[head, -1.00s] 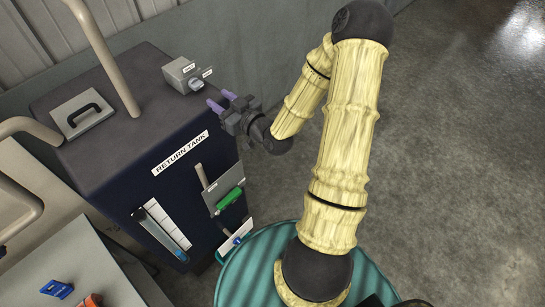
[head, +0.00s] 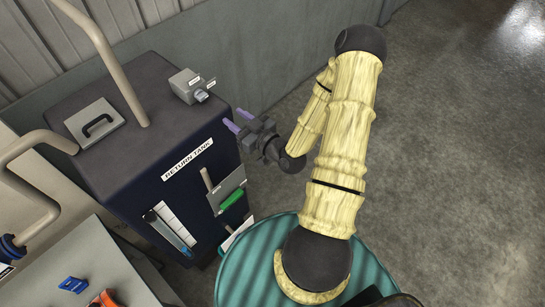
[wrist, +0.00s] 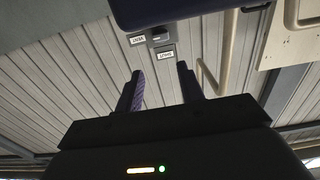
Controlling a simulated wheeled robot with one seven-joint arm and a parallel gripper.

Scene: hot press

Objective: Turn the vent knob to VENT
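The vent knob (head: 201,95) is a small light-grey piece on the front of a grey box (head: 186,84) on top of the dark return tank (head: 120,160). Two small white labels sit beside it, too small to read in the head view. In the wrist view the knob (wrist: 158,38) shows near the top, between two labels whose text is inverted. I cannot tell which label it points at. My gripper (head: 239,120) is to the right of the tank's edge, apart from the knob, with its purple fingers spread and empty. The fingers also show in the wrist view (wrist: 161,78).
A square hatch with a black handle (head: 98,125) and a beige pipe (head: 110,65) stand on the tank top. A green-handled lever (head: 232,200) and a gauge (head: 170,230) are on its front. A grey table (head: 85,265) is at lower left. Floor at right is clear.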

